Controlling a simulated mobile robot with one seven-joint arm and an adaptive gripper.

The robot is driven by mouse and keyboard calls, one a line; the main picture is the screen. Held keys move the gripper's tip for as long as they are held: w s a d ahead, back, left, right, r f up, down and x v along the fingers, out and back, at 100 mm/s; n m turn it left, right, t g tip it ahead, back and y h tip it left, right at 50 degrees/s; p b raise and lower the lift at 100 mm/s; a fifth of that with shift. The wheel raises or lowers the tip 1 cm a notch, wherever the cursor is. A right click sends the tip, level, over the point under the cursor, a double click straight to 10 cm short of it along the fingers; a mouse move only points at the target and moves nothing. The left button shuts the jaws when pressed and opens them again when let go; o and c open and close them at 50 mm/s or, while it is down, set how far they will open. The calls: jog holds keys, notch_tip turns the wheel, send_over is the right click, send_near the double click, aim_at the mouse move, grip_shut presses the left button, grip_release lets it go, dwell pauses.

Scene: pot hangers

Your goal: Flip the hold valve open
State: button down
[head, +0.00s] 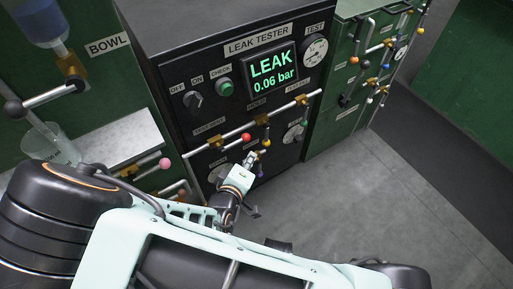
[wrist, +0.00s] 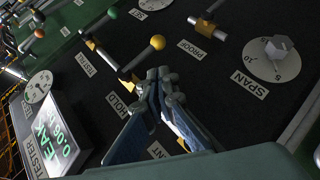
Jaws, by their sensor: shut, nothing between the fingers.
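The hold valve is a brass body (head: 262,119) on a pipe across the leak tester panel, below the HOLD label. Its lever ends in a yellow ball (head: 266,143) and hangs down, across the pipe. In the wrist view, the brass body (wrist: 127,76) sits beside the HOLD label (wrist: 124,105), and the yellow ball (wrist: 157,42) stands out from the panel. My gripper (head: 250,158) is shut and empty, just below and left of the yellow ball in the head view. In the wrist view, its fingertips (wrist: 163,80) are close to the lever; I cannot tell whether they touch.
The screen (head: 272,72) reads LEAK, 0.06 bar. A red-ball lever (head: 246,136) is close to the left of my gripper. A green-ball lever (wrist: 112,13) and the SPAN dial (wrist: 272,56) are also on the panel. The floor (head: 350,190) to the right is clear.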

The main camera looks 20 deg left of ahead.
aim_at(267, 142)
jog(key=b+x, duration=0.3)
jog(key=x, duration=0.6)
jog(key=shift+w+f, duration=0.2)
jog(key=shift+w, duration=0.15)
jog(key=shift+w+d+f+n+t+b, duration=0.2)
jog(key=shift+w+f+n+t+b, duration=0.1)
jog(key=shift+t+b, duration=0.15)
jog(key=shift+w+d+f+n+t+h+b, duration=0.4)
jog(key=shift+w+d+n+t+h+b, duration=0.2)
jog(key=shift+t+b, duration=0.4)
jog(key=shift+w+d+t, duration=0.2)
jog(key=shift+w+t, duration=0.05)
jog(key=shift+t, duration=0.2)
jog(key=w+d+r+n+t, duration=0.1)
jog(key=w+d+r, duration=0.2)
jog(key=w+d, duration=0.1)
jog(key=shift+w+d+r, duration=0.2)
jog(key=shift+w+r, duration=0.1)
jog(key=shift+w, duration=0.25)
jog(key=shift+r, duration=0.1)
